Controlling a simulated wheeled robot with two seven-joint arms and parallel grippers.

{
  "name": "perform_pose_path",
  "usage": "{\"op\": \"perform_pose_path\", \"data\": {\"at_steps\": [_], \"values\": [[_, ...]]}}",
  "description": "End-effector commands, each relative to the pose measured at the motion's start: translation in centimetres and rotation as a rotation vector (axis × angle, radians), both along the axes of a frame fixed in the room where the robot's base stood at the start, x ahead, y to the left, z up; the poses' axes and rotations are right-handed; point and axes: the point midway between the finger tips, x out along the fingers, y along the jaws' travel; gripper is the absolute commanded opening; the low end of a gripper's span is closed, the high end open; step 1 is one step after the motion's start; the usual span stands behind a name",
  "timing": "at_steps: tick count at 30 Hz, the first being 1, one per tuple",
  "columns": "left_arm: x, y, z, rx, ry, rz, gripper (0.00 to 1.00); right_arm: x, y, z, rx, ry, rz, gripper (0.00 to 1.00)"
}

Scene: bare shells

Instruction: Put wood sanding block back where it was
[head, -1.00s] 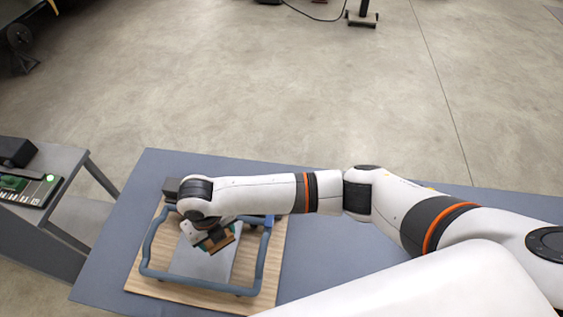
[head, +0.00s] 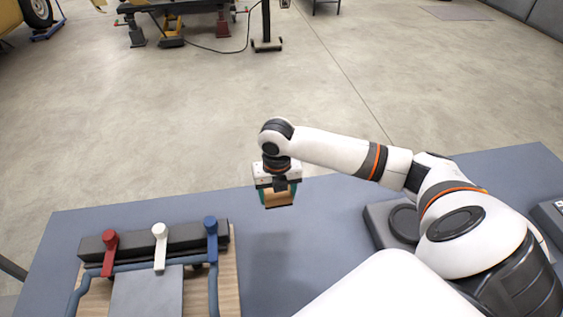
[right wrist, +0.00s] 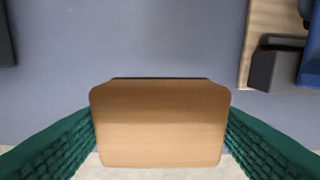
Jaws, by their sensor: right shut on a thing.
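The wood sanding block (head: 278,198) is held by my right gripper (head: 277,190) above the blue-grey table, near its far edge. In the right wrist view the block (right wrist: 160,122) is a tan, round-cornered piece with a thin dark layer along its top edge. The green fingers of my right gripper (right wrist: 160,135) press on its left and right sides. A soft shadow lies on the table in front of the block, so it is clear of the surface. My left gripper is not in view.
A wooden board (head: 228,275) at left carries a blue-grey frame, a grey plate (head: 147,292) and a dark bar with red (head: 109,250), white (head: 160,245) and blue (head: 211,238) levers. A dark grey device (head: 385,222) is at right. The table (head: 270,250) between them is bare.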

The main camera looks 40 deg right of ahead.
Motion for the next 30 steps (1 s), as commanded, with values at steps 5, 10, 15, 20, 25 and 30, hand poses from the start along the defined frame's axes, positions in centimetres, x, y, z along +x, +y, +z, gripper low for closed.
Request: {"op": "perform_pose_path", "data": {"at_steps": [5, 10, 15, 20, 25, 30], "values": [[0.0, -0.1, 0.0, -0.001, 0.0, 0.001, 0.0, -0.2, -1.3, -1.2, 0.002, 0.004, -0.023, 0.44], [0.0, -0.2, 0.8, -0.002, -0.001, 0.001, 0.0, -0.2, -1.3, -4.3, 0.001, 0.005, -0.023, 0.44], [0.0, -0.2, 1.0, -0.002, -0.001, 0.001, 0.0, -0.1, -1.3, -6.0, 0.001, 0.002, -0.022, 0.44], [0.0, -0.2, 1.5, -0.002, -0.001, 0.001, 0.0, -0.2, -1.3, -8.2, 0.001, 0.004, -0.023, 0.44], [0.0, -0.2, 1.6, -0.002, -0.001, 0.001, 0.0, -0.1, -1.3, -9.6, 0.0, 0.001, -0.021, 0.44], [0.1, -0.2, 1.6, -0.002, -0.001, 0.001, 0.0, -0.1, -1.3, -9.7, -0.001, 0.0, -0.02, 0.44]]}}
